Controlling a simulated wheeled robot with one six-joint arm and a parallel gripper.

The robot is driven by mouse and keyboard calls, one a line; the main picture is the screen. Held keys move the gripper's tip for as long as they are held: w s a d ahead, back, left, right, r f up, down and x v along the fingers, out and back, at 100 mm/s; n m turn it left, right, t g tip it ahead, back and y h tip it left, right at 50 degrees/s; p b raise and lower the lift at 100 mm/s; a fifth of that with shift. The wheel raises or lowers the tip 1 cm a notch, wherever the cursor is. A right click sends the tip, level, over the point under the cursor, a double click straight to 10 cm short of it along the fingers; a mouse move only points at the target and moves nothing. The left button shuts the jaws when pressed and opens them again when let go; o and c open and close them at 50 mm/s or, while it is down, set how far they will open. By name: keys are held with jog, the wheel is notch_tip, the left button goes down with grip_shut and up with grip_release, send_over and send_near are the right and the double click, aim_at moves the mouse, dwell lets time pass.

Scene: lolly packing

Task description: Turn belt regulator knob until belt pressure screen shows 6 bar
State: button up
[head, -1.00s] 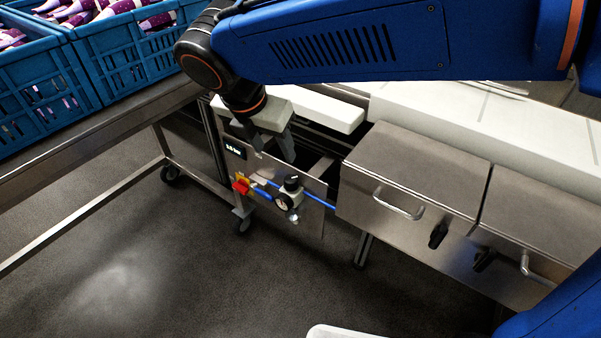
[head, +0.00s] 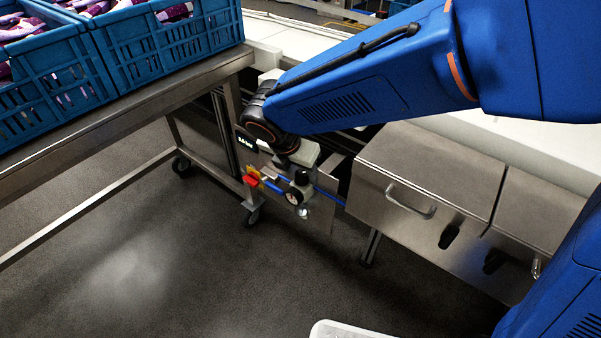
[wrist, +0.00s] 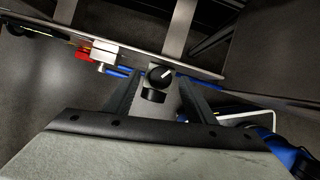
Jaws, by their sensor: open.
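The black belt regulator knob (head: 302,177) sits on top of the regulator, above a round gauge (head: 293,198), on the steel panel. In the wrist view the knob (wrist: 160,74) has a white pointer mark tilted up and right. My open gripper (wrist: 161,82) has one finger on each side of the knob, with gaps visible and nothing held. In the head view my gripper (head: 298,163) is just above the knob, its fingers partly hidden. The belt pressure screen (head: 246,142) is lit at the panel's upper left; its digits are too small to read surely.
A red and yellow valve (head: 252,178) and blue hose (head: 330,196) are beside the regulator. A steel cabinet (head: 430,170) with handles stands to the right. Blue crates (head: 180,45) rest on the steel table at left.

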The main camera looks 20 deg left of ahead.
jog(key=shift+w+f, duration=0.25)
jog(key=shift+f, duration=0.4)
jog(key=shift+c, duration=0.5)
jog(key=c, duration=0.9)
jog(key=shift+a+m+g+h, duration=0.15)
jog(key=shift+m+h, duration=0.3)
jog(key=shift+m, duration=0.75)
jog(key=shift+d+m+g+h, duration=0.15)
jog(key=shift+m+h, duration=0.3)
jog(key=shift+m, duration=0.75)
jog(key=shift+a, duration=0.1)
jog(key=o, duration=1)
jog(key=v, duration=1.7)
jog(key=shift+r, duration=0.2)
